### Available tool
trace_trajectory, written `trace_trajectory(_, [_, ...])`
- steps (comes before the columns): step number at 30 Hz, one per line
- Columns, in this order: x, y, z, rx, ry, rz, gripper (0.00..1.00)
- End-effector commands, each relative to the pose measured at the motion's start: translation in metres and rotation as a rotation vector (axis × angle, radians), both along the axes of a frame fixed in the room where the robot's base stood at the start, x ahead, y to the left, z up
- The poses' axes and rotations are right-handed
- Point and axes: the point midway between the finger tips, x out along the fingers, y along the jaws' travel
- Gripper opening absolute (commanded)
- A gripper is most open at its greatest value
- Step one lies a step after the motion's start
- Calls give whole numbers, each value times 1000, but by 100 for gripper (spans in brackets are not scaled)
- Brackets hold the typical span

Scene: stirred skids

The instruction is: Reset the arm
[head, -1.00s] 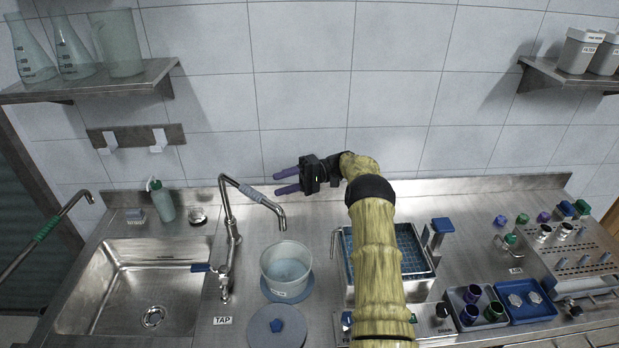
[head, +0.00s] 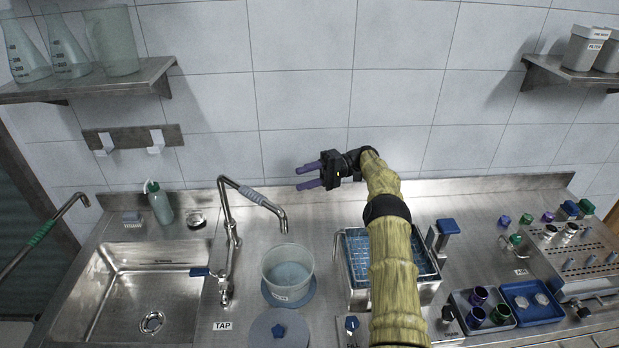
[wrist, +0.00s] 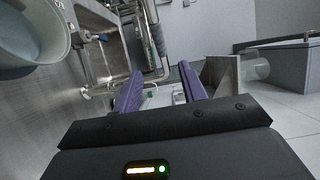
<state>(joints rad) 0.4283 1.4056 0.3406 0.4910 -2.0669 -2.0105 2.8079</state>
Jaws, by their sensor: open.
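My gripper (head: 309,176) is open and empty, with its two purple fingers pointing left. It is held in the air in front of the tiled wall, above the back of the steel counter. In the wrist view the purple fingers (wrist: 160,92) stand apart with nothing between them. My yellow arm reaches up from the bottom of the head view and hides part of the blue-lined bath behind it.
The tap (head: 232,225) stands left of my gripper beside the sink (head: 150,285). A clear bucket (head: 288,268) sits on the counter below. The blue-lined bath (head: 357,255), a rack (head: 575,262) and small trays fill the right. Shelves (head: 95,82) hang on the wall.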

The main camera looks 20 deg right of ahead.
Motion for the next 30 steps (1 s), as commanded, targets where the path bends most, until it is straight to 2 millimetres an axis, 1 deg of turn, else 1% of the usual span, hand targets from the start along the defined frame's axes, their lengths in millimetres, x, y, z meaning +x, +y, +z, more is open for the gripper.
trace_trajectory(5, [2, 2, 3, 5, -11, -7, 42])
trace_trajectory(8, [10, 13, 15, 33, -62, -41, 42])
trace_trajectory(11, [26, 33, 38, 81, -161, -119, 42])
trace_trajectory(13, [40, 51, 58, 117, -250, -200, 42])
trace_trajectory(15, [55, 68, 78, 142, -340, -298, 42])
trace_trajectory(19, [79, 93, 111, 143, -490, -492, 42])
trace_trajectory(21, [89, 102, 124, 116, -561, -598, 42])
trace_trajectory(24, [100, 110, 138, 45, -647, -745, 42])
trace_trajectory(27, [106, 113, 145, -62, -718, -877, 42])
trace_trajectory(30, [105, 110, 145, -206, -772, -990, 42])
